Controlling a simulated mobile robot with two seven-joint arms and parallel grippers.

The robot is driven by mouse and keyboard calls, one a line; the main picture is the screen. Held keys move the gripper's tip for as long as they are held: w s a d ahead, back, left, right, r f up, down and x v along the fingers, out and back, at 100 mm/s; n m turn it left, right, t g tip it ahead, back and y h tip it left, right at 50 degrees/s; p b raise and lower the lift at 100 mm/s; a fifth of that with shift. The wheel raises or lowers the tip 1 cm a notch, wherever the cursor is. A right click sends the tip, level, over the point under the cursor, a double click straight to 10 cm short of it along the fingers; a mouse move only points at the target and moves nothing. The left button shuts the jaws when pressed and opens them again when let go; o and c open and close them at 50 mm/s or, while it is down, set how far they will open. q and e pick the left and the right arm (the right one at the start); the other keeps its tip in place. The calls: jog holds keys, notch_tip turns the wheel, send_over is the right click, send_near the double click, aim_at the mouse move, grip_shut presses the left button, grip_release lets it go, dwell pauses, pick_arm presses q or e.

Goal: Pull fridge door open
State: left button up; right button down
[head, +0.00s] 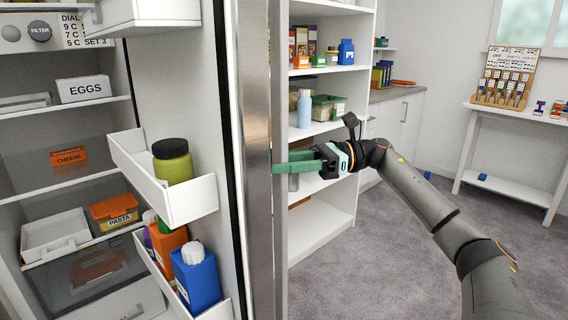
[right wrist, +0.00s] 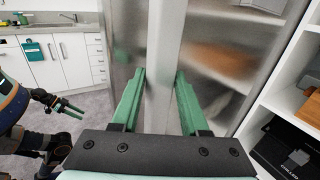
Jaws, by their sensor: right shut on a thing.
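The fridge door (head: 178,85) stands open in the head view, its inner face and bins turned towards me. Its long vertical handle (head: 280,85) runs along the outer side of the door. My right gripper (head: 292,166) comes in from the right and is shut on the handle. In the right wrist view the handle (right wrist: 163,65) passes between the green fingers of the right gripper (right wrist: 160,85). My left gripper (right wrist: 68,106) shows only in the right wrist view, at the left, with its fingers apart and empty, away from the door.
The fridge inside (head: 65,140) shows shelves with an eggs box (head: 84,89) and a pasta tub (head: 114,212). Door bins hold a green jar (head: 173,165) and a blue bottle (head: 196,280). A white shelf unit (head: 318,215) stands behind the door.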

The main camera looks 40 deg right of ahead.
jog(key=shift+w+d+r, duration=0.15)
jog(key=c, duration=0.5)
grip_release()
jog(key=shift+w, duration=0.15)
jog(key=shift+b+v, duration=0.5)
jog(key=shift+v, duration=5.7)
